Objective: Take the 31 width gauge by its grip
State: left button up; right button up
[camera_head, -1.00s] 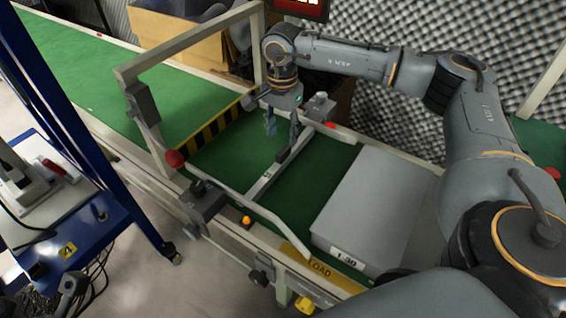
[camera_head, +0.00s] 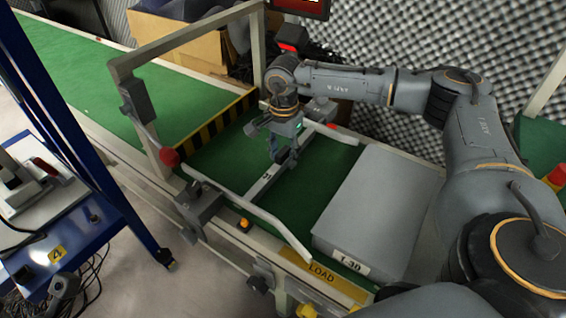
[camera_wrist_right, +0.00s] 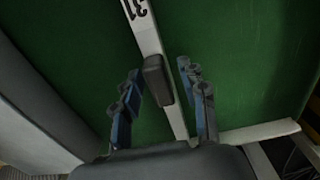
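The 31 width gauge is a pale flat bar (camera_head: 262,182) lying across the green belt. In the right wrist view its bar (camera_wrist_right: 140,30) carries the black number 31 at the top. Its dark block-shaped grip (camera_wrist_right: 157,80) is there too, between the blue-grey fingers of my right gripper (camera_wrist_right: 160,72). The fingers are spread, with a gap on each side of the grip. In the head view my right gripper (camera_head: 274,154) points down over the gauge and hides its grip. My left gripper is not in view.
A pale guide rail (camera_head: 240,208) runs along the near side. A metal frame (camera_head: 185,50) and a yellow-black striped edge (camera_head: 215,120) stand on the left.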

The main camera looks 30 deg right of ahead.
grip_shut()
jog(key=shift+r, duration=0.1)
